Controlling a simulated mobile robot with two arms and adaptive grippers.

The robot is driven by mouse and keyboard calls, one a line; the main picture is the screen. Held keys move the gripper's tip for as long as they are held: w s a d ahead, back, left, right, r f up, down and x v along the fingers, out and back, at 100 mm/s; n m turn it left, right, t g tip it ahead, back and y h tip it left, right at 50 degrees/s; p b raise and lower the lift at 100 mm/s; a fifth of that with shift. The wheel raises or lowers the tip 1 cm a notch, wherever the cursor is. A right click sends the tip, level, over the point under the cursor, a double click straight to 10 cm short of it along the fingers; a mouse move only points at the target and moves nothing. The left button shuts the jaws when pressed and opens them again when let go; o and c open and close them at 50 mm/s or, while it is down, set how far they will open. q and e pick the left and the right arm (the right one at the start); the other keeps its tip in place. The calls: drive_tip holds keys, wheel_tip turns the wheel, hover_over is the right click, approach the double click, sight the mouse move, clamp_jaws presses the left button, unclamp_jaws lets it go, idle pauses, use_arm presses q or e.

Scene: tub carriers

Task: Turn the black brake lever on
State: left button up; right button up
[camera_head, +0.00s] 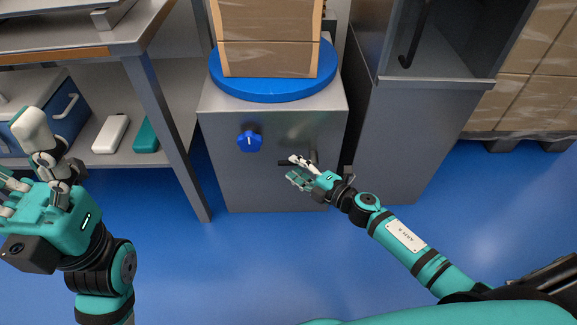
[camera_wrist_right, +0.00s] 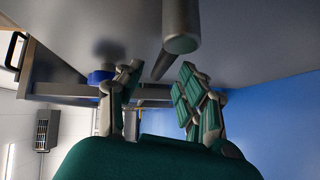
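The black brake lever (camera_head: 284,163) is a short dark bar lying about level on the front of the grey metal cabinet (camera_head: 225,185), partly covered by my right gripper. In the right wrist view a dark bar (camera_wrist_right: 159,66) beside a grey round post (camera_wrist_right: 181,35) lies between the fingers; contact cannot be told. My right gripper (camera_head: 293,170) is open at the lever, one finger above and one below it; both fingers also show in the right wrist view (camera_wrist_right: 158,78). My left gripper (camera_head: 20,158) is open and empty, far left of the cabinet.
A blue knob (camera_head: 249,141) sits left of the lever. A blue turntable (camera_head: 271,88) with a cardboard box (camera_head: 268,60) tops the cabinet. A bench (camera_head: 160,110) stands left, a tall grey cabinet (camera_head: 385,135) right. The blue floor in front is clear.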

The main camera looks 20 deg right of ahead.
sight(289, 163)
drive_tip(key=shift+b+x, duration=0.3)
drive_tip(key=shift+x, duration=1.45)
clamp_jaws()
